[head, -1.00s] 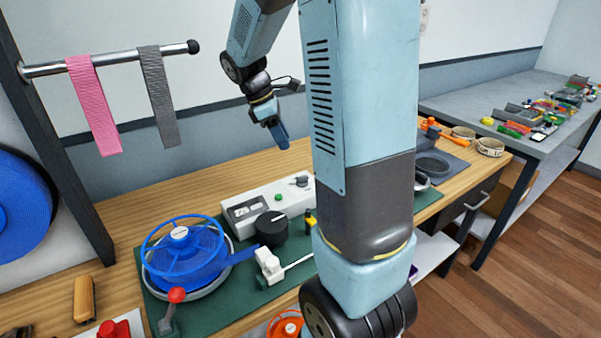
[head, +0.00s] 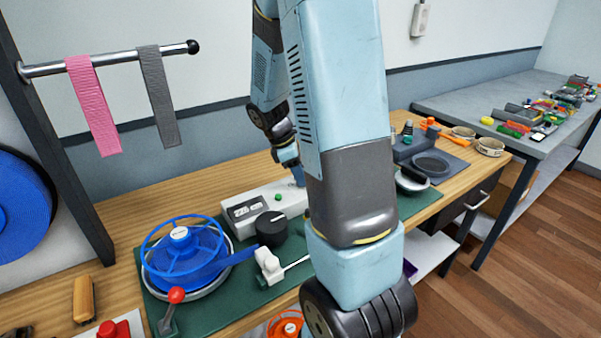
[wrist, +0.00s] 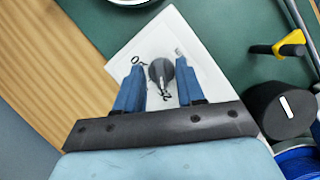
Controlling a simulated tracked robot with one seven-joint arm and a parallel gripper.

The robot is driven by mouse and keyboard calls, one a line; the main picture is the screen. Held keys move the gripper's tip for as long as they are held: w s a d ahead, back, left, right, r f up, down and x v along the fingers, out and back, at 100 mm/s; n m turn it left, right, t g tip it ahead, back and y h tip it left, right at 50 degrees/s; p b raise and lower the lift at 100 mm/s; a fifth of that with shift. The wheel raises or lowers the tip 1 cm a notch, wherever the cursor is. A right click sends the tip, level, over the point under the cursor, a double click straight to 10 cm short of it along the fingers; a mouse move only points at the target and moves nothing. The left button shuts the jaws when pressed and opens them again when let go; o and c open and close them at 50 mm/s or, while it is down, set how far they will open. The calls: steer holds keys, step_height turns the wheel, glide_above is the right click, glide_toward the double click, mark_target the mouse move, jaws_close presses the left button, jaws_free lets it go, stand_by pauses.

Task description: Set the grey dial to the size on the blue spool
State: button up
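The grey dial (wrist: 160,72) sits on a pale control box (wrist: 188,50) in the wrist view, with dark number marks around it. Its narrow end lies near a mark like a 2. My gripper (wrist: 159,64) is open, with one blue finger on each side of the dial and a visible gap to both. I cannot tell whether the fingertips are level with it. In the head view my arm hides the dial and fingertips; the control box (head: 262,201) shows in part. The blue spool (head: 183,262) lies on the green mat; the label on its hub is too small to read.
A black knob (head: 271,228) stands between spool and box; it also shows in the wrist view (wrist: 280,110). A yellow-handled part (wrist: 290,46) is near it. A white clamp (head: 268,264) and red-knobbed lever (head: 174,300) are in front. Pink and grey straps (head: 93,105) hang behind.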

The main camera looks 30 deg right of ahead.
steer(key=shift+c, duration=0.4)
jaws_close()
steer(key=shift+d, duration=0.1)
steer(key=shift+m, duration=0.4)
steer(key=shift+w+m+g+y, duration=0.1)
steer(key=shift+m+g+y, duration=0.25)
steer(key=shift+m, duration=0.65)
steer(key=m+g+y, duration=0.1)
steer(key=m, duration=0.2)
steer(key=shift+m, duration=0.4)
steer(key=m+y, duration=0.1)
steer(key=m, duration=0.1)
steer(key=m+y, duration=0.1)
steer(key=m, duration=0.2)
steer(key=shift+w+d+g, duration=0.1)
steer(key=shift+d+g, duration=0.05)
steer(key=shift+g, duration=0.1)
